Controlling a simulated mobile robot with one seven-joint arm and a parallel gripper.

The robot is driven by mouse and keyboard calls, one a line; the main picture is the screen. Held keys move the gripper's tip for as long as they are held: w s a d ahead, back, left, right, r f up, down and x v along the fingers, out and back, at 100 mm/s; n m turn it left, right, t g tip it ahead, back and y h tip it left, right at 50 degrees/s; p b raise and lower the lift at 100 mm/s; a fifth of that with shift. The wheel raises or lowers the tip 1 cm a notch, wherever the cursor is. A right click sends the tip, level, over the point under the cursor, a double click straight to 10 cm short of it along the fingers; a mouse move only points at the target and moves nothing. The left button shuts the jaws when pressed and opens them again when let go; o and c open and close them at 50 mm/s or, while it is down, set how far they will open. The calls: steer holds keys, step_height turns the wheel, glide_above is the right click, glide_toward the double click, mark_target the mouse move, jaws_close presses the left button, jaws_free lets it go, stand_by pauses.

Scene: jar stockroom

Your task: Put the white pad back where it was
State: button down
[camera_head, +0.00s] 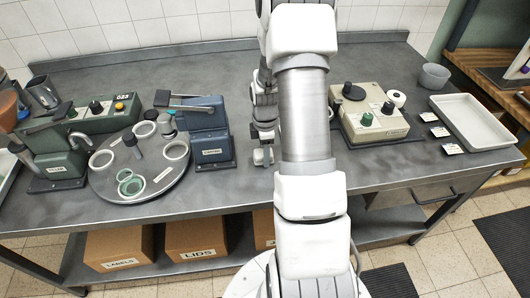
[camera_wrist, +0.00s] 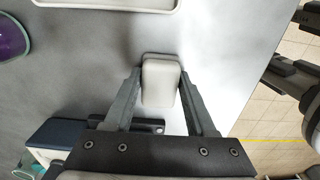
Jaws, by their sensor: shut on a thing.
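The white pad (camera_wrist: 160,84) is a small, rounded, off-white block in the middle of the wrist view. My gripper (camera_wrist: 160,76) has one finger on each side of it and is shut on it. In the head view, my gripper (camera_head: 262,150) is low over the middle of the grey bench, partly hidden by my arm. The pad looks small there, and I cannot tell whether it touches the bench top.
On the bench (camera_head: 250,190), the blue machine (camera_head: 210,145) and round turntable (camera_head: 140,168) stand left of my gripper. The cream machine (camera_head: 368,115), several labelled cards (camera_head: 440,131), a white tray (camera_head: 478,122) and a grey bowl (camera_head: 434,76) stand right. Bare bench lies around the pad.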

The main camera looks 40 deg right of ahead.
steer(key=shift+f, duration=0.15)
steer(key=shift+c, duration=1.1)
jaws_free()
step_height(320, 180, up, 12)
steer(key=shift+r+p, duration=0.2)
steer(key=shift+p, duration=0.1)
